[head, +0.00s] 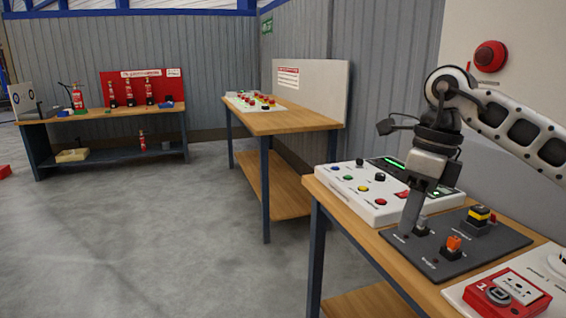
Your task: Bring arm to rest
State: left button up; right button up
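My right arm comes in from the right edge, and my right gripper (411,228) points down over the dark grey control panel (470,258) on the nearest table. Its fingers show as one grey shape, so I cannot tell whether they are apart or closed. The fingertips are close to a small grey switch (421,229) on that panel. I cannot tell whether they touch it. An orange switch (453,245) and a yellow-and-black switch (479,216) stand on the same panel, close by. My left gripper is not in view.
A white button box (345,192) with a green display strip lies just behind the gripper. A red call box (505,292) lies in front, and a red alarm (490,56) hangs on the wall. A second table (290,121) stands behind. The floor (150,240) on the left is clear.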

jog(key=s+a+f+m+y, duration=0.2)
jog(key=s+a+m+y, duration=0.1)
jog(key=a+y, duration=0.4)
jog(key=s+a+f+m+t+y, duration=0.1)
jog(key=s+a+f+m+y, duration=0.15)
jog(key=a+y, duration=0.5)
jog(key=s+a+f+m+y, duration=0.1)
jog(key=s+a+m+y, duration=0.35)
jog(key=a, duration=0.55)
jog(key=w+d+f+m+t+h, duration=0.1)
jog(key=d+f+m+t+h, duration=0.6)
jog(key=m, duration=0.5)
jog(key=w+d+f+m+t+h, duration=0.25)
jog(key=f+m+t, duration=0.25)
jog(key=m+t, duration=0.6)
jog(key=s+d+f+m+g+h, duration=0.4)
jog(key=s+f, duration=0.3)
jog(key=f, duration=0.2)
jog(key=s+d+f+m+g+h, duration=0.3)
jog(key=s+d+f+m+h, duration=0.1)
jog(key=s+f+m, duration=0.3)
jog(key=shift+s+d+f+g, duration=0.15)
jog(key=shift+d+f+g, duration=0.3)
jog(key=shift+f, duration=0.45)
